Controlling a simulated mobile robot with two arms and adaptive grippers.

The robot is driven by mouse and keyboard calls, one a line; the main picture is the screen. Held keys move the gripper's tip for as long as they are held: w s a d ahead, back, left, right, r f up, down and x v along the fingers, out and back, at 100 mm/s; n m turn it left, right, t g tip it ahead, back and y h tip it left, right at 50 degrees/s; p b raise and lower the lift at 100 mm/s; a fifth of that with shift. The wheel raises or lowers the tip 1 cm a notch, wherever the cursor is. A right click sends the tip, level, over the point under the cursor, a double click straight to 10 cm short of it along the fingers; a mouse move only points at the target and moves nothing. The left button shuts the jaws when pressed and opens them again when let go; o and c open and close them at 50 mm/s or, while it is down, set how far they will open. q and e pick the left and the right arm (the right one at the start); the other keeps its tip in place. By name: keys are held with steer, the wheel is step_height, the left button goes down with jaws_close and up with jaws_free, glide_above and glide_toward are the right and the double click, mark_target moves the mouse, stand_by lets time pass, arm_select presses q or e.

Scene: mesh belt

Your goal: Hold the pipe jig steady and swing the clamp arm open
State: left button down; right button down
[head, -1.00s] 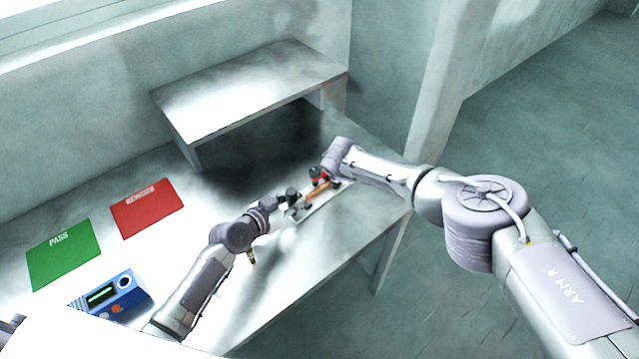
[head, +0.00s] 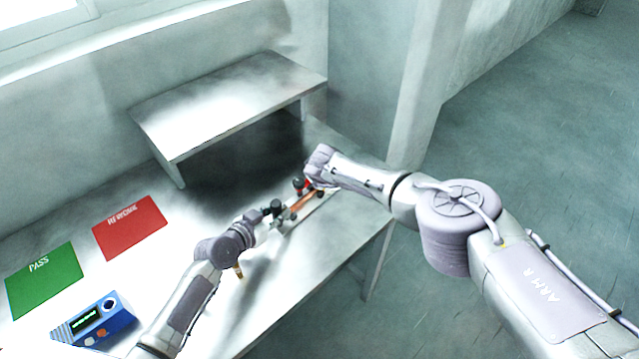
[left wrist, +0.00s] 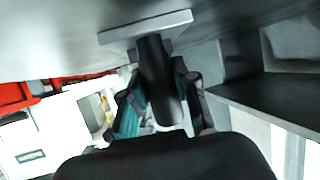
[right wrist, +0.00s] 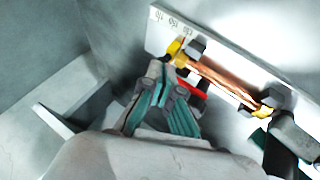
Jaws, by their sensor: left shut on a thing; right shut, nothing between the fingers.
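The pipe jig is a long pale plate (head: 318,207) near the bench's right end, with a copper pipe (head: 303,202) along it; the right wrist view shows the pipe (right wrist: 225,80) in yellow seats. My left gripper (head: 270,211) is shut on a dark upright post (left wrist: 160,80) at the jig's near end. The red clamp arm (right wrist: 197,91) is at the far end, partly hidden by my right fingers. My right gripper (right wrist: 170,75) is shut and empty beside it; whether it touches the arm I cannot tell. How far the arm is swung is unclear.
A raised metal shelf (head: 230,95) stands on the bench behind the jig. A red mat (head: 130,232), a green PASS mat (head: 45,275) and a blue device (head: 95,320) lie to the left. The bench (head: 290,270) is bare along its front edge.

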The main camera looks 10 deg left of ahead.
steer(key=shift+s+d, duration=0.25)
steer(key=shift+d, duration=0.25)
steer(key=d, duration=0.1)
steer(key=s+d, duration=0.1)
steer(key=d, duration=0.1)
steer(key=shift+s+r, duration=0.25)
steer(key=shift+s, duration=0.05)
steer(key=d+r, duration=0.5)
steer(key=r, duration=0.2)
steer(key=shift+w+r, duration=0.15)
steer(key=shift+r, duration=0.1)
steer(key=shift+d, duration=0.1)
arm_select(q)
steer(key=c, duration=0.8)
jaws_free()
